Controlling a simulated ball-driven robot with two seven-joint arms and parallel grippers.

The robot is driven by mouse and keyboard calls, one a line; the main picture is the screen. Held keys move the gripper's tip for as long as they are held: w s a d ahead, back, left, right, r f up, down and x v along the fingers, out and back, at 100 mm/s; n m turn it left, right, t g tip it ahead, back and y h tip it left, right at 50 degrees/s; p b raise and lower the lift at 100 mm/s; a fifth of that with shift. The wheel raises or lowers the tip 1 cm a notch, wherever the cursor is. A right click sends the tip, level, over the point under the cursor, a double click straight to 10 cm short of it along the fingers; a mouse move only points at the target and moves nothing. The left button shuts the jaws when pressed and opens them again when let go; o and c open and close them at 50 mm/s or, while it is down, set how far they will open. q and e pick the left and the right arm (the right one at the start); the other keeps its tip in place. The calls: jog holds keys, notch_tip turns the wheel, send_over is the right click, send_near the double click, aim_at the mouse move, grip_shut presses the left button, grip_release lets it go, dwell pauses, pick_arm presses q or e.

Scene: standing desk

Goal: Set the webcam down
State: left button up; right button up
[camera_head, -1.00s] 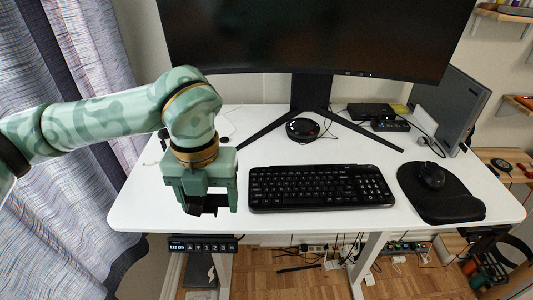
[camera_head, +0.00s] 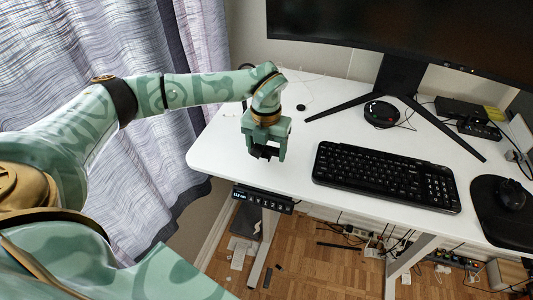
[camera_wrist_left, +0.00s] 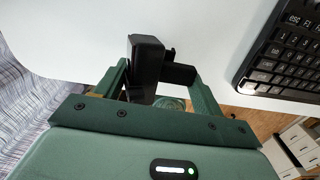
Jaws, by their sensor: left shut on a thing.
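My left gripper (camera_head: 266,152) points down over the left part of the white desk, left of the keyboard and near the front edge. It is shut on the black webcam (camera_head: 264,153), which shows only as a small dark shape under the jaws. In the left wrist view, the webcam (camera_wrist_left: 147,58) is between the two green fingers, its dark body sticking out ahead of them. The white desktop lies beyond it. I cannot tell whether the webcam touches the desk. My right gripper is not in view.
The black keyboard (camera_head: 386,176) lies right of the gripper. The mouse pad (camera_head: 487,213) with its mouse (camera_head: 511,195) is farther right. The monitor stand (camera_head: 397,82) and a round black device (camera_head: 380,114) are behind. The desktop (camera_head: 226,136) left of the gripper is bare.

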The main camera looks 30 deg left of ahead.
aim_at(266, 155)
pick_arm(q)
notch_tip(266, 155, down, 2)
jog(key=shift+f, duration=0.2)
jog(key=shift+d, duration=0.1)
jog(key=o, duration=1.3)
jog(key=shift+f, duration=0.15)
jog(key=shift+s, duration=0.1)
jog(key=shift+r, duration=0.25)
notch_tip(266, 155, up, 12)
jog(key=shift+f+b, duration=0.1)
jog(key=shift+b, duration=0.4)
